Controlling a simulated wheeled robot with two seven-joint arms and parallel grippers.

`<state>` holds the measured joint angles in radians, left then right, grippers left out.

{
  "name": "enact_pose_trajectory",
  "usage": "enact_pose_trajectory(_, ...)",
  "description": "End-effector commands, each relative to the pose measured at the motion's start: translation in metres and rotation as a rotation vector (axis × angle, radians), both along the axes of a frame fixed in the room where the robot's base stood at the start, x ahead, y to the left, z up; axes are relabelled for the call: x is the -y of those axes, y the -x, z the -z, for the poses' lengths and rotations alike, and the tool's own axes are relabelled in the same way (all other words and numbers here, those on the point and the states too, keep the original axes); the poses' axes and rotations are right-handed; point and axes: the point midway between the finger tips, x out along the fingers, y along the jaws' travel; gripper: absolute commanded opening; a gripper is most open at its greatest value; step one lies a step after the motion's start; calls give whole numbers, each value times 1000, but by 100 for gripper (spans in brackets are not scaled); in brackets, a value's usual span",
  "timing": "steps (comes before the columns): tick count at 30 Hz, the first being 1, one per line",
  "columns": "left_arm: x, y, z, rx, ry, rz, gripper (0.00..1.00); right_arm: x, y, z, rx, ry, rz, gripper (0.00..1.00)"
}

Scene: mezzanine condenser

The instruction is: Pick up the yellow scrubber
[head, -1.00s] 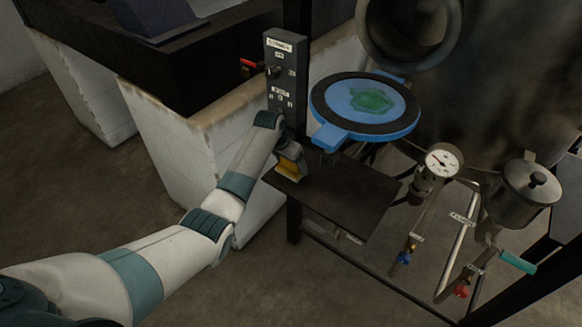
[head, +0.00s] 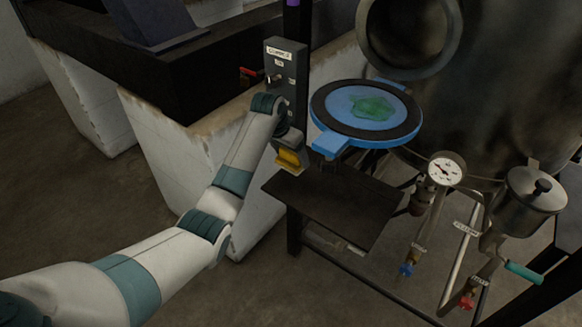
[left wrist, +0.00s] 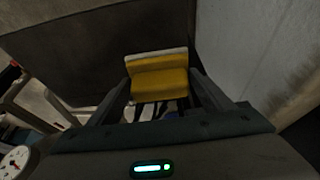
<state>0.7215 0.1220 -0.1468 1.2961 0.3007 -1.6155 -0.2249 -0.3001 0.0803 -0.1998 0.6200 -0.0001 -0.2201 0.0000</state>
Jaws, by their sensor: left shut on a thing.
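The yellow scrubber (head: 289,158) is a small yellow block with a pale edge. In the left wrist view the scrubber (left wrist: 158,76) sits between the two dark fingers. My left gripper (head: 290,162) is shut on it and holds it above the back left part of the dark shelf (head: 335,205). The gripper's fingers (left wrist: 160,95) also show in the left wrist view. The scrubber is partly hidden by the gripper in the head view. My right gripper is not in view.
A grey switch box (head: 285,65) stands just behind my left gripper. A blue round plate with a dark ring (head: 330,142) and a green patch lies to the right. A gauge (head: 445,169), a lidded pot (head: 532,195) and a large dark tank (head: 500,90) stand further right.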

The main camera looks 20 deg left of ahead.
Motion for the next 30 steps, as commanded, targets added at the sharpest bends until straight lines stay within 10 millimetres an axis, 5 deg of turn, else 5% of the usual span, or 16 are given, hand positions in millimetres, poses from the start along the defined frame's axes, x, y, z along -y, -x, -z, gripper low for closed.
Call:
enact_pose_trajectory(7, 0, 0, -22, 0, -1, -1, 50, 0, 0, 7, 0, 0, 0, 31)
enact_pose_trajectory(21, 0, 0, -23, 0, 0, -1, 50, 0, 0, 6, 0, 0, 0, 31)
enact_pose_trajectory(22, 0, 0, -23, 0, 0, -1, 66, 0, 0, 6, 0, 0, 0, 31)
enact_pose_trajectory(24, 0, 0, -23, 0, 0, -1, 56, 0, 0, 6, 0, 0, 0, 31)
enact_pose_trajectory(30, 0, 0, -23, 0, 0, -1, 56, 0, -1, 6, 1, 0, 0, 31)
